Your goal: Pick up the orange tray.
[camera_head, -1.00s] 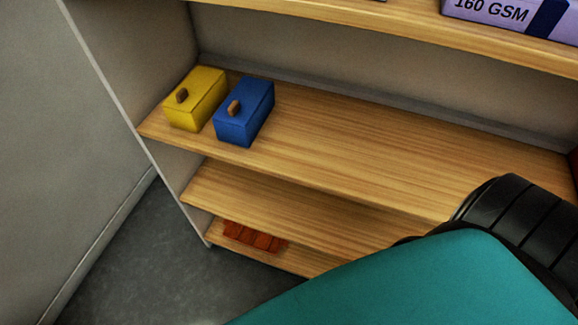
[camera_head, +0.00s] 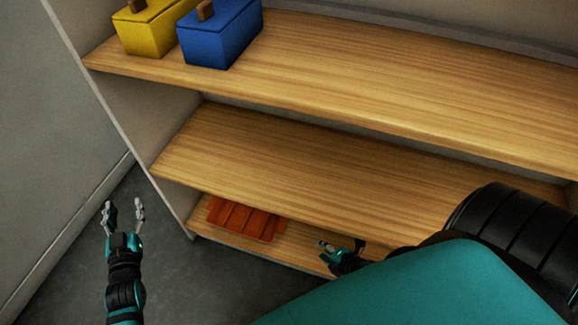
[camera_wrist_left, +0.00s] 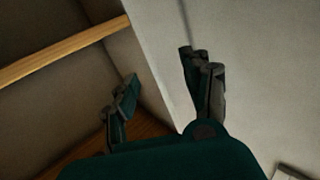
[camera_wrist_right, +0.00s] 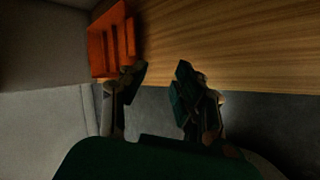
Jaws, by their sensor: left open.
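The orange tray (camera_head: 243,219) is a low tray with several ribs or compartments, lying on the bottom shelf (camera_head: 210,236) near its left end. In the right wrist view, the orange tray (camera_wrist_right: 107,42) is at the upper left, beyond the fingers. My right gripper (camera_head: 341,247) is at the bottom shelf's front, right of the tray and apart from it in the head view; its fingers (camera_wrist_right: 160,72) are spread and empty. My left gripper (camera_head: 123,210) is open and empty, over the floor left of the shelf unit. The tray's back part is hidden under the middle shelf.
A yellow box (camera_head: 150,33) and a blue box (camera_head: 222,38) with brown knobs stand on the upper shelf (camera_head: 350,75). The middle shelf (camera_head: 290,160) is bare and overhangs the tray. Grey floor (camera_head: 200,290) lies in front. A wall (camera_head: 40,150) is at the left.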

